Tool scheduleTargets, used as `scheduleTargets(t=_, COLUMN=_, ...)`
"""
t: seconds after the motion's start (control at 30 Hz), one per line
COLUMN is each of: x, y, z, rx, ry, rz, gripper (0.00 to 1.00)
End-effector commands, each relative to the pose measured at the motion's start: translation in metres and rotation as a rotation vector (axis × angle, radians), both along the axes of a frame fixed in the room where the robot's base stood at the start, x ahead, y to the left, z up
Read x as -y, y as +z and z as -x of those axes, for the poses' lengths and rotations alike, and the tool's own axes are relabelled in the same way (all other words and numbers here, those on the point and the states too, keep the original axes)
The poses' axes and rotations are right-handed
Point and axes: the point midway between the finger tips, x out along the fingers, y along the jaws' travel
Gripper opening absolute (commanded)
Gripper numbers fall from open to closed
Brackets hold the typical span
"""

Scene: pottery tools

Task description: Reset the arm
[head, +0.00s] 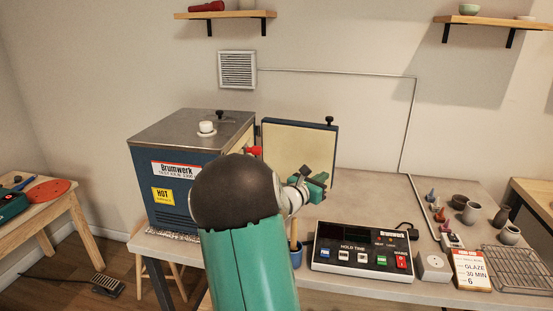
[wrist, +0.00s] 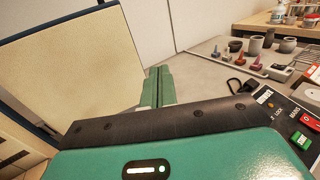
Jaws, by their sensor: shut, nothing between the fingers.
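My gripper (head: 318,187) is raised above the bench, in front of the open kiln door (head: 287,150). Its green fingers are together with nothing between them, as the wrist view (wrist: 158,87) also shows. The blue kiln (head: 172,165) stands to the left with its door swung open to the right. The kiln's inside is hidden from the head camera. The cream inner face of the door (wrist: 75,60) fills the left of the wrist view. My arm covers part of the kiln front and the bench.
A control box (head: 365,250) with coloured buttons sits on the bench (head: 375,190), right of my gripper. A blue cup (head: 296,257) stands left of it. Several small pots and cones, a glaze card (head: 471,270) and a wire rack (head: 518,268) occupy the right end. The bench behind the control box is clear.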

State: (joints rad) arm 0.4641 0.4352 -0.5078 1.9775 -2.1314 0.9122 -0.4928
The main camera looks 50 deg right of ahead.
Motion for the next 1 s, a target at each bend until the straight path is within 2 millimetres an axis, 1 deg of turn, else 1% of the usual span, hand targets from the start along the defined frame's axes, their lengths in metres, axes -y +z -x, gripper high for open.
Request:
scheduleTargets(t=0.2, x=-0.001, y=0.0, z=0.001, rx=0.002, ry=-0.001, rz=0.0, gripper=0.0)
scheduleTargets(t=0.27, x=-0.004, y=0.002, z=0.001, rx=0.022, ry=-0.005, rz=-0.004, gripper=0.0)
scheduleTargets(t=0.37, x=-0.02, y=0.007, z=0.001, rx=0.118, ry=-0.026, rz=-0.029, gripper=0.0)
scheduleTargets(t=0.47, x=-0.052, y=0.013, z=-0.003, rx=0.304, ry=-0.066, rz=-0.086, gripper=0.0)
scheduleTargets(t=0.57, x=-0.097, y=0.016, z=-0.007, rx=0.537, ry=-0.119, rz=-0.177, gripper=0.0)
scheduleTargets(t=0.6, x=-0.117, y=0.015, z=-0.009, rx=0.627, ry=-0.141, rz=-0.219, gripper=0.0)
scheduleTargets(t=0.67, x=-0.147, y=0.014, z=-0.013, rx=0.757, ry=-0.176, rz=-0.286, gripper=0.0)
scheduleTargets(t=0.7, x=-0.168, y=0.013, z=-0.015, rx=0.841, ry=-0.2, rz=-0.334, gripper=0.0)
scheduleTargets(t=0.77, x=-0.201, y=0.011, z=-0.018, rx=0.959, ry=-0.237, rz=-0.412, gripper=0.0)
scheduleTargets(t=0.8, x=-0.223, y=0.01, z=-0.02, rx=1.033, ry=-0.263, rz=-0.466, gripper=0.0)
scheduleTargets(t=0.87, x=-0.258, y=0.008, z=-0.023, rx=1.137, ry=-0.304, rz=-0.551, gripper=0.0)
scheduleTargets(t=0.9, x=-0.281, y=0.007, z=-0.024, rx=1.204, ry=-0.334, rz=-0.611, gripper=0.0)
scheduleTargets(t=0.97, x=-0.318, y=0.006, z=-0.025, rx=1.294, ry=-0.38, rz=-0.704, gripper=0.0)
scheduleTargets(t=1.0, x=-0.342, y=0.005, z=-0.026, rx=1.348, ry=-0.413, rz=-0.767, gripper=0.0)
